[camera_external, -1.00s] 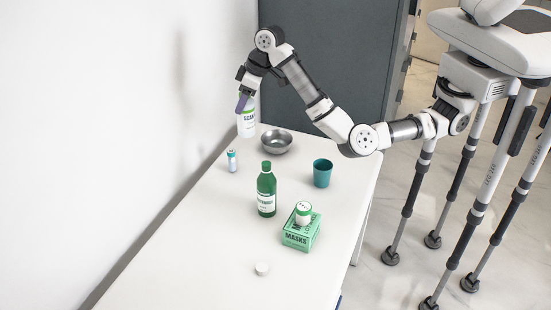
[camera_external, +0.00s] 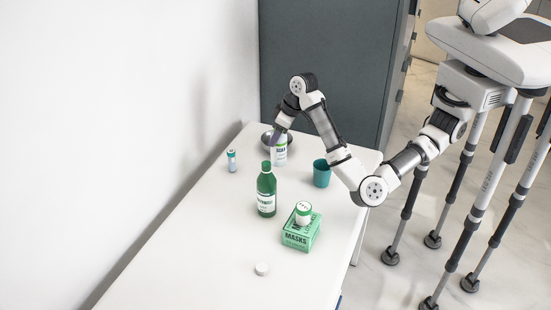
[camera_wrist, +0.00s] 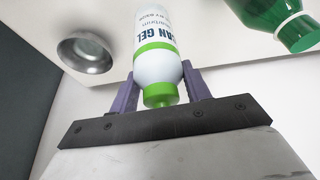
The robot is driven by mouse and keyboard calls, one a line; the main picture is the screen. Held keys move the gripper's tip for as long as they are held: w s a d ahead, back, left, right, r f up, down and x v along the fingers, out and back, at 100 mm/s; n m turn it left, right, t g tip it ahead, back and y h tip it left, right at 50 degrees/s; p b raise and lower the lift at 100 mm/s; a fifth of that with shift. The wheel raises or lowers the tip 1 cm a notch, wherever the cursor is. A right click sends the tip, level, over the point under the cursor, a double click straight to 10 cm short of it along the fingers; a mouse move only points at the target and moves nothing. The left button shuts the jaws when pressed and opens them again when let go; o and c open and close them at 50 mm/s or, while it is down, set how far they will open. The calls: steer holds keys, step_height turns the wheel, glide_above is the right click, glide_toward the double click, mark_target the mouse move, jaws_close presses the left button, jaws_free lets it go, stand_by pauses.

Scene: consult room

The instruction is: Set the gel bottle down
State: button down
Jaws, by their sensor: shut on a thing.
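The gel bottle (camera_external: 279,155) is white with a green band and a label; in the wrist view (camera_wrist: 155,65) its green cap points toward the camera. My gripper (camera_external: 279,138) is shut on its upper part, and the two purple fingers show on either side of it in the wrist view (camera_wrist: 160,88). The bottle is nearly upright, in front of the steel bowl and left of the teal cup. I cannot tell whether its base touches the table.
On the white table (camera_external: 190,230) stand a steel bowl (camera_external: 265,139), partly hidden, a teal cup (camera_external: 321,174), a green bottle (camera_external: 266,193), a small blue-capped tube (camera_external: 232,161), a masks box (camera_external: 300,236) with a white-and-green jar (camera_external: 303,212) on it, and a white cap (camera_external: 262,269). The left front is clear.

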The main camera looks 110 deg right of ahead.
mark_target(277, 155)
step_height(277, 155, down, 9)
steer(key=shift+r, duration=0.1)
stand_by(0.3)
steer(key=c, duration=0.7)
jaws_free()
steer(key=shift+r, duration=0.1)
steer(key=p+v, duration=0.1)
steer(key=v, duration=1)
steer(key=shift+s+a+r, duration=0.15)
steer(key=shift+s+r, duration=0.05)
steer(key=shift+r, duration=0.15)
